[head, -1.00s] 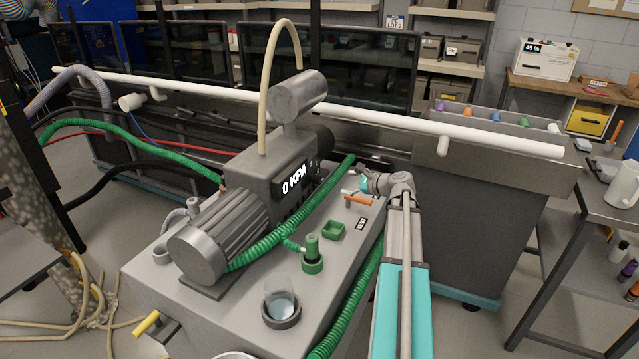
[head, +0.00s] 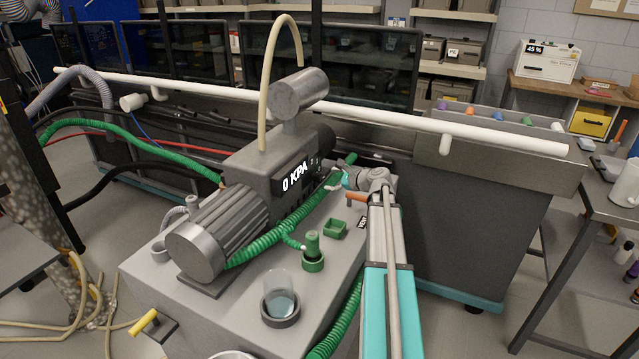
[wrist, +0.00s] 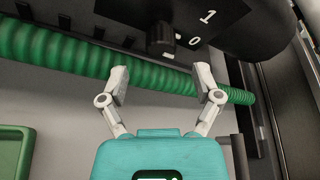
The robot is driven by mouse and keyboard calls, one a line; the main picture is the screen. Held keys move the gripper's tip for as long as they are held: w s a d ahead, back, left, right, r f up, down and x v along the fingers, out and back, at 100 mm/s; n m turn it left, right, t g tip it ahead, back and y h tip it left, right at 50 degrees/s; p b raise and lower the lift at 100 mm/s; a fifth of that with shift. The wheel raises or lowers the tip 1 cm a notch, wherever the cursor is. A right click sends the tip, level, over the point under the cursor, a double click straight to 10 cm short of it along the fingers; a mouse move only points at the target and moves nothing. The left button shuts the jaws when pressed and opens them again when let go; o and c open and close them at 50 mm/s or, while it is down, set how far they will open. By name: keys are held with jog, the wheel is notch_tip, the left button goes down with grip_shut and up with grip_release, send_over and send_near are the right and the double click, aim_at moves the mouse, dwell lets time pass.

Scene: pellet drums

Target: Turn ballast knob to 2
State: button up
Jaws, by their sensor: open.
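A dark knob (wrist: 160,40) sits on the underside or face of the dark pump housing at the top of the wrist view. The numerals 1 and 0 show to its right; no 2 is visible. Small white marks lie beside the knob, but I cannot tell which number it points to. My gripper (wrist: 162,76) is open and empty, its two fingers apart below the knob and not touching it. In the head view my gripper (head: 336,179) is close to the pump (head: 262,170), whose display reads 0 KPA. The knob cannot be made out there.
A ribbed green hose (wrist: 70,55) runs across the wrist view between knob and gripper body. A green square tray (head: 335,229), a green fitting (head: 313,250), an orange-handled valve (head: 356,197) and a glass jar (head: 281,295) stand on the pump's base.

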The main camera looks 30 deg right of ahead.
aim_at(321, 179)
jog(key=shift+b+x, duration=0.65)
jog(key=shift+x, duration=2.15)
jog(key=shift+s, duration=0.1)
jog(key=c, duration=1)
jog(key=shift+a, duration=0.45)
jog(key=shift+c, duration=0.6)
jog(key=shift+d, duration=0.25)
